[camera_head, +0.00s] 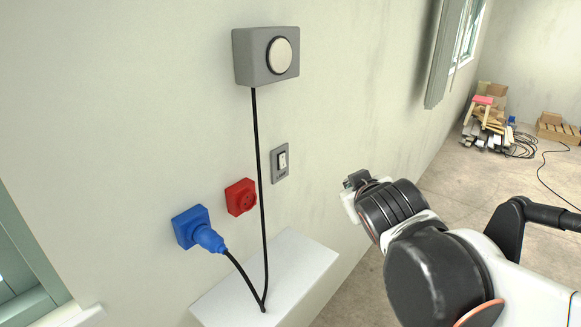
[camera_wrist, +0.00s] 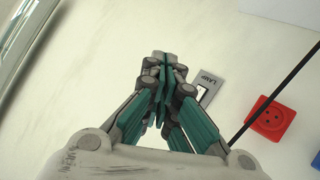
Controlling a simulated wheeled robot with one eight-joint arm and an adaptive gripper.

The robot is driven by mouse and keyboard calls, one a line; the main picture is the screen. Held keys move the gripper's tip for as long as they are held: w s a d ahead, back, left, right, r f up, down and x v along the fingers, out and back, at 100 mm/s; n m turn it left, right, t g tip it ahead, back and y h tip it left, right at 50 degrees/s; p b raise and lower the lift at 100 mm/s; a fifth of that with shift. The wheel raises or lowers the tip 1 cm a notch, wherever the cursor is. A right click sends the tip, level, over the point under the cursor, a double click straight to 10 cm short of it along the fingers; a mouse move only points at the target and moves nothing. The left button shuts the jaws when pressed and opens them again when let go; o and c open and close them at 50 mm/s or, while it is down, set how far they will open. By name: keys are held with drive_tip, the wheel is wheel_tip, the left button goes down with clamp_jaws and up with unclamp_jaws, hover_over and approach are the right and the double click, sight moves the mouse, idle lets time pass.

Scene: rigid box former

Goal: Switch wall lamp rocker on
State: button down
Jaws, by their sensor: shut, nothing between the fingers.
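The lamp rocker switch (camera_head: 282,160) is a white rocker in a grey plate on the wall, below and right of the grey wall lamp (camera_head: 267,56). The lamp's round face is pale; I cannot tell whether it is lit. In the wrist view the switch plate (camera_wrist: 211,80) bears the word LAMP and is partly hidden behind my fingers. My gripper (camera_wrist: 163,58) is shut and empty, with its fingertips beside the plate in the picture. In the head view my gripper (camera_head: 354,181) is to the right of the switch, apart from it.
A red socket (camera_head: 240,197) and a blue socket (camera_head: 189,226) with a blue plug (camera_head: 209,239) are left of the switch. A black cable (camera_head: 259,150) runs from the lamp past the switch to a white ledge (camera_head: 305,268). Wood and boxes lie far back right.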

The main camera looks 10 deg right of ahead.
sight(283, 161)
drive_tip(key=w+a+r+n+t+y+p, duration=0.25)
drive_tip(key=w+r+n+t+y, duration=0.35)
drive_tip(key=w+r+n, duration=0.8)
drive_tip(key=s+f+n+g+y+p, duration=0.1)
drive_tip(key=s+f+n+y, duration=0.1)
drive_tip(key=f, duration=0.3)
drive_tip(key=s+d+f+n+g+y, duration=0.1)
drive_tip(key=s+f+n+g+y, duration=0.1)
drive_tip(key=f, duration=0.4)
drive_tip(key=s+f+n+g+y+p, duration=0.1)
drive_tip(key=s+f+n+y, duration=0.1)
drive_tip(key=f+n, duration=0.3)
drive_tip(key=shift+d+f+n+g+y+p, duration=0.2)
drive_tip(key=shift+f+n+g+y+p, duration=0.15)
drive_tip(key=shift+f+y, duration=0.45)
drive_tip(key=shift+r, duration=0.1)
drive_tip(key=b+x, duration=0.3)
drive_tip(key=x, duration=1.1)
drive_tip(key=shift+w, duration=0.1)
